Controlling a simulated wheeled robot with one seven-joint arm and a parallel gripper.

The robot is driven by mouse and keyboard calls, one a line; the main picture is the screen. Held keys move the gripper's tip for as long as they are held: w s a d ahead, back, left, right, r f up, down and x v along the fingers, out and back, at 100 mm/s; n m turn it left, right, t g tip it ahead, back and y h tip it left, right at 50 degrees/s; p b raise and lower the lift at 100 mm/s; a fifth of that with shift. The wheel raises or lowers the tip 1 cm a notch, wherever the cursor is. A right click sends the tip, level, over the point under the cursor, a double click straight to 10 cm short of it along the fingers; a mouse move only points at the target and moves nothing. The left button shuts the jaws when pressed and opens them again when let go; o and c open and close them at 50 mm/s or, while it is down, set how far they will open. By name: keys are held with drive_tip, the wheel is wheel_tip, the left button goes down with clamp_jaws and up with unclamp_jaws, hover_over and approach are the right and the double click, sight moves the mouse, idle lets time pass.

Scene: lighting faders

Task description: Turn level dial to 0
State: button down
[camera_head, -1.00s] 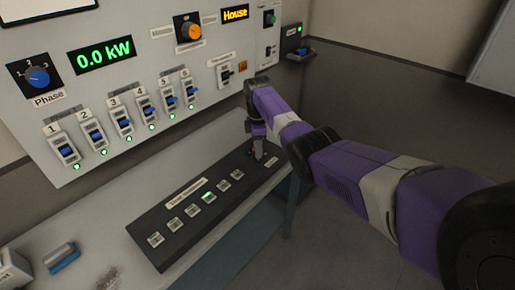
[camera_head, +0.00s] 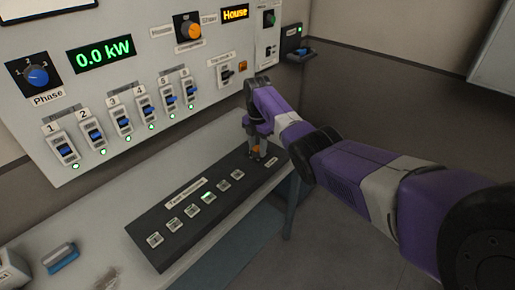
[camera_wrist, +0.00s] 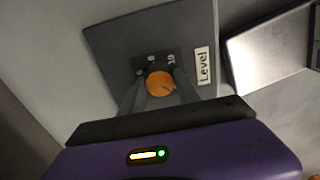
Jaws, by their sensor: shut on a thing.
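The level dial is an orange round knob (camera_wrist: 160,84) on the dark console, with a white "Level" label (camera_wrist: 204,66) to its right in the wrist view. My gripper (camera_wrist: 160,90) has its grey fingers on both sides of the knob and is shut on it. In the head view the dial shows as a small orange spot (camera_head: 257,150) under my gripper (camera_head: 257,155), at the right end of the console. Small white marks lie beyond the knob, partly hidden, and the exact setting cannot be read.
The dark console (camera_head: 150,222) carries a row of several lit buttons (camera_head: 208,197). Behind stands the grey panel with several blue faders (camera_head: 96,135), a blue phase dial (camera_head: 38,76), an orange selector (camera_head: 190,30) and a 0.0 kW display (camera_head: 102,56). Free floor lies at right.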

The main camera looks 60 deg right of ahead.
sight(258, 148)
idle(0.5)
drive_tip(key=c, duration=0.9)
unclamp_jaws()
drive_tip(key=shift+r, duration=0.1)
wheel_tip(258, 148, up, 8)
drive_tip(key=shift+f+b, duration=0.2)
drive_tip(key=shift+b, duration=0.15)
